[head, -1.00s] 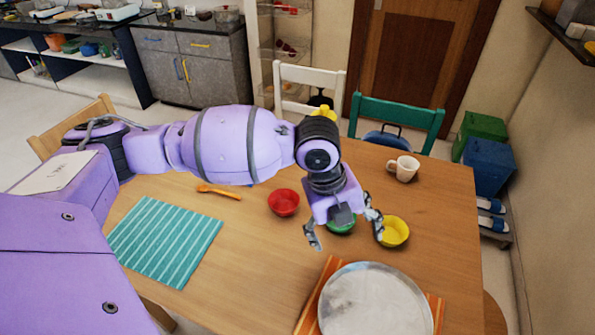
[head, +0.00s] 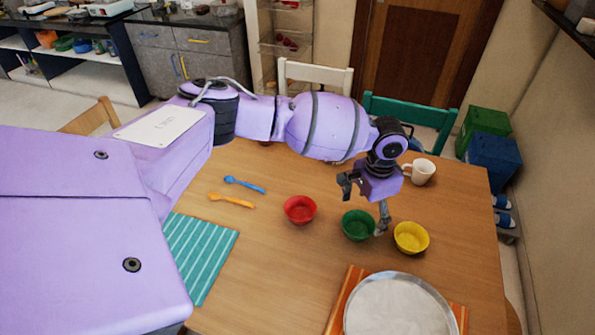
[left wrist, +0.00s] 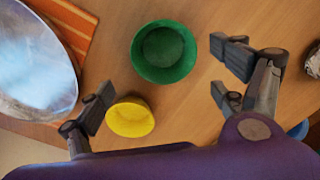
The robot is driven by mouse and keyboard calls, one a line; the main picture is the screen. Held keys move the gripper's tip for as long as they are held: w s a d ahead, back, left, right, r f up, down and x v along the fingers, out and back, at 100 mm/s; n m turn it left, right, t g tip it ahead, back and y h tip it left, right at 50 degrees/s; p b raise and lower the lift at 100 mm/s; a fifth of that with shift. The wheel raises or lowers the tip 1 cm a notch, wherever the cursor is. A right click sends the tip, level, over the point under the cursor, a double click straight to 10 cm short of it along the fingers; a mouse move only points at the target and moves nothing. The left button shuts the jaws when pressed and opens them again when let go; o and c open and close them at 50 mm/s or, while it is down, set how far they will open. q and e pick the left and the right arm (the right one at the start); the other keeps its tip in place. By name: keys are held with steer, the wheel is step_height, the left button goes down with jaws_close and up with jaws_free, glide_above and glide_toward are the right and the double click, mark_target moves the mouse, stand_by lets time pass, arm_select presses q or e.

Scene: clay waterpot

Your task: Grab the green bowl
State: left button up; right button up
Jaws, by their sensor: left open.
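The green bowl (head: 358,226) stands upright on the wooden table, between the red bowl (head: 300,209) and the yellow bowl (head: 411,238). My left gripper (head: 364,204) is open and empty above the table, just behind the green bowl, with one fingertip close to its right rim. Whether that fingertip touches it I cannot tell. In the left wrist view the green bowl (left wrist: 164,52) lies ahead of the open left gripper (left wrist: 163,80), nearer the right finger. The yellow bowl (left wrist: 130,117) lies beside the left finger there. My right gripper is not in view.
A metal plate (head: 398,310) on an orange mat (head: 345,300) lies in front. A white mug (head: 420,172) stands at the back right. A blue spoon (head: 244,185), an orange spoon (head: 231,200) and a teal striped mat (head: 200,255) lie to the left.

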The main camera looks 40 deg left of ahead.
mark_target(356, 231)
arm_select(q)
steer(key=f, duration=0.4)
steer(key=a+f, duration=0.1)
steer(key=f, duration=0.1)
steer(key=shift+s+f, duration=0.3)
steer(key=shift+f, duration=0.1)
steer(key=shift+c, duration=0.5)
steer(key=shift+w+r, duration=0.1)
steer(key=shift+r, duration=0.05)
steer(key=c, duration=1.1)
